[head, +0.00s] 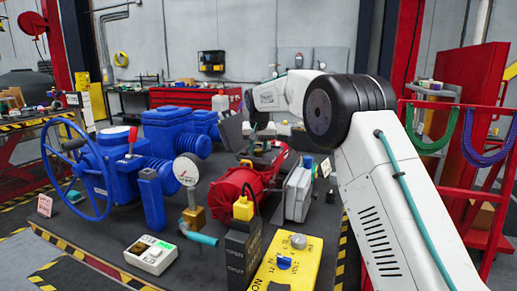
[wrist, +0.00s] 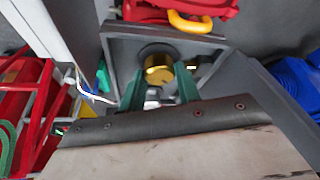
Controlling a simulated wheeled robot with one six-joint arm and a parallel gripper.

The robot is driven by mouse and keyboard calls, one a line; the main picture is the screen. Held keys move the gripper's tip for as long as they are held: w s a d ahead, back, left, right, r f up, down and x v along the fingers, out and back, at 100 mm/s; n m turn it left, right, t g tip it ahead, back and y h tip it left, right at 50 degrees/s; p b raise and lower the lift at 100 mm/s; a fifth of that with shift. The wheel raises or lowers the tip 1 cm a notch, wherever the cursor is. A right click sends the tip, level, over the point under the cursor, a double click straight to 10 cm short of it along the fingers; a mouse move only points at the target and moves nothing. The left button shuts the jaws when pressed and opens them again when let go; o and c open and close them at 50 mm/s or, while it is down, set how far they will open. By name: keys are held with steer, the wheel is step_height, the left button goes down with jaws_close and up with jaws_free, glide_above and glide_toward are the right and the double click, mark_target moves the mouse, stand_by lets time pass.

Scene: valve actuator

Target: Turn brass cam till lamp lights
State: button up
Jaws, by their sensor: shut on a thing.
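The brass cam (wrist: 158,70) is a short round gold piece inside a grey open housing (wrist: 118,43) in the wrist view. My gripper (wrist: 160,79) has its two green fingers on either side of it and is shut on it. The fingers cover part of the cam's sides. In the head view my arm reaches over to the far middle of the bench, and the cam cannot be made out there. A black box (head: 242,262) marked OPEN and SHUT stands at the front; I cannot tell whether any lamp on it is lit.
A red cylindrical actuator (head: 235,190) lies mid-bench, near the housing. A blue valve with a handwheel (head: 75,165) stands at left, a round gauge (head: 187,170) beside it. A yellow box with knobs (head: 290,268) and a white handheld device (head: 151,254) are in front.

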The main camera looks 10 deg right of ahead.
steer(key=shift+n, duration=0.3)
steer(key=n+y, duration=0.1)
steer(key=n, duration=0.2)
steer(key=shift+d+n+y, duration=0.15)
steer(key=shift+n+y, duration=0.15)
steer(key=shift+n+g+y, duration=0.3)
steer(key=shift+n+y, duration=0.5)
steer(key=shift+n, duration=1.5)
steer(key=o, duration=1)
